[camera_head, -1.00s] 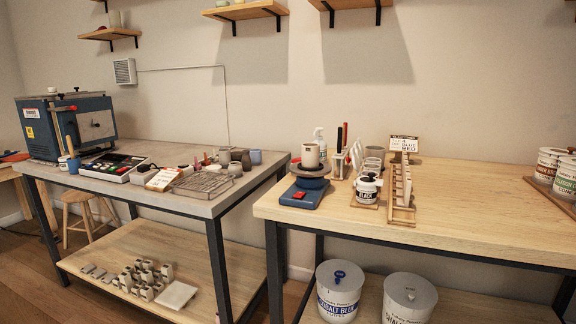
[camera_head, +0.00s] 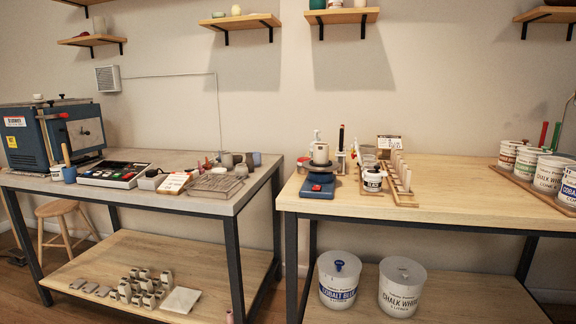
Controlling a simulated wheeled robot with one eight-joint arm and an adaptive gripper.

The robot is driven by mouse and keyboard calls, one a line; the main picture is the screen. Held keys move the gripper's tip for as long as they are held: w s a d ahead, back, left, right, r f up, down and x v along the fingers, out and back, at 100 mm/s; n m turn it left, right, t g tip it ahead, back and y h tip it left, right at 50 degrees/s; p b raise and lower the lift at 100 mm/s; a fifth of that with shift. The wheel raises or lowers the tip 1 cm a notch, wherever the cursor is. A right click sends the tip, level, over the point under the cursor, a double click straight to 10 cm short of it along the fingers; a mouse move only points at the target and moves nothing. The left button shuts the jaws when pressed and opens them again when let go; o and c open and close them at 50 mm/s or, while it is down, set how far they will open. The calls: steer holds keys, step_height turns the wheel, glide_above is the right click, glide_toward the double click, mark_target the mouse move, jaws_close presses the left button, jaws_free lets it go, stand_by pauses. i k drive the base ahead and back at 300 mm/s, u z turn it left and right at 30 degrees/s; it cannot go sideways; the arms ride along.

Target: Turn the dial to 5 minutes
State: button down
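I cannot make out a dial with minute marks in this view. A blue kiln-like box (camera_head: 35,142) with a grey front panel (camera_head: 86,132) stands at the far left end of the left table. A small dark spot shows on that panel, too small to read. A blue device with a red front button (camera_head: 317,187) stands on the right table and carries a dark round plate with a pale cup (camera_head: 320,153). My gripper is not in view.
The left table (camera_head: 225,207) holds a tool tray (camera_head: 90,178), a wire rack (camera_head: 216,185) and several cups. The right table (camera_head: 455,190) is clear in its middle, with several tubs (camera_head: 548,174) at its right. A gap separates the tables. A stool (camera_head: 62,209) stands lower left.

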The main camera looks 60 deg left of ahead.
mark_target(300, 161)
steer(key=u, duration=3.95)
steer(key=i, duration=1)
steer(key=z, duration=1.85)
